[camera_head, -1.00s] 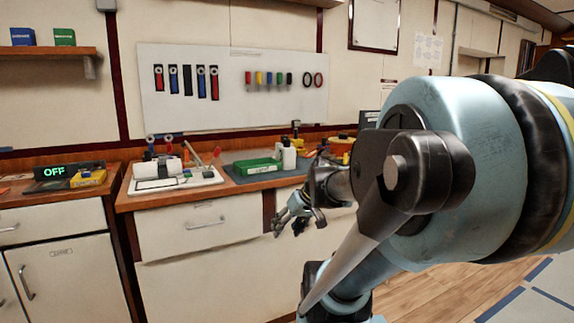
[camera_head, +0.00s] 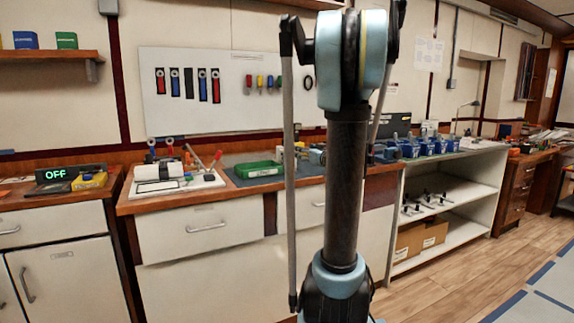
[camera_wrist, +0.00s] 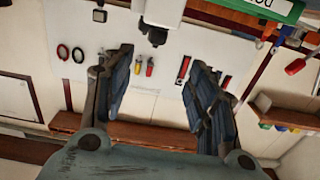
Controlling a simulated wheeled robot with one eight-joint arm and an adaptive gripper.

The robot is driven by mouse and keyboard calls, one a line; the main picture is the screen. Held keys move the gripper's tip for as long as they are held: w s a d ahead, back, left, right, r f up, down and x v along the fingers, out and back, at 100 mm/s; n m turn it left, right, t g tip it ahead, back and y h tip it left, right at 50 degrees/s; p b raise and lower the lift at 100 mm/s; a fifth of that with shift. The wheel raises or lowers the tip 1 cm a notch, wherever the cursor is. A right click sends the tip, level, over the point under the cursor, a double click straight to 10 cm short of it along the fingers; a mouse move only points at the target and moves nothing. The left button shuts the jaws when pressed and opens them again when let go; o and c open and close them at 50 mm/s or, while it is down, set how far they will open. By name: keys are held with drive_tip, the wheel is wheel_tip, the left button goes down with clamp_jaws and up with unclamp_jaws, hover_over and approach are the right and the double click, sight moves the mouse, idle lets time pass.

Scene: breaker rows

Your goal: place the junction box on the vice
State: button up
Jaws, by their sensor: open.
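My gripper (camera_wrist: 161,62) is open in the wrist view, with nothing between its two dark fingers. In the head view it is hidden behind my upright arm. A small white object (camera_wrist: 165,11) shows at the top of the wrist view, beyond the fingertips and apart from them; I cannot tell whether it is the junction box. A blue-grey object (camera_head: 317,154), possibly the vice, is partly hidden behind my arm on the worktop in the head view. I cannot identify either task object for certain.
A green case (camera_head: 258,169) lies on a dark mat. A white tray (camera_head: 205,181) with tools is left of it. A tool board (camera_head: 225,112) hangs behind. Several blue bins (camera_head: 427,147) stand on the right shelf unit. The floor (camera_head: 440,275) at right is clear.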

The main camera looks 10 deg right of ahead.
approach(290, 143)
drive_tip(key=x, duration=0.6)
drive_tip(key=shift+w+a+f, duration=0.15)
drive_tip(key=shift+w+f, duration=0.05)
drive_tip(key=shift+w, duration=0.05)
drive_tip(key=shift+x, duration=2.65)
drive_tip(key=shift+r, duration=0.15)
clamp_jaws()
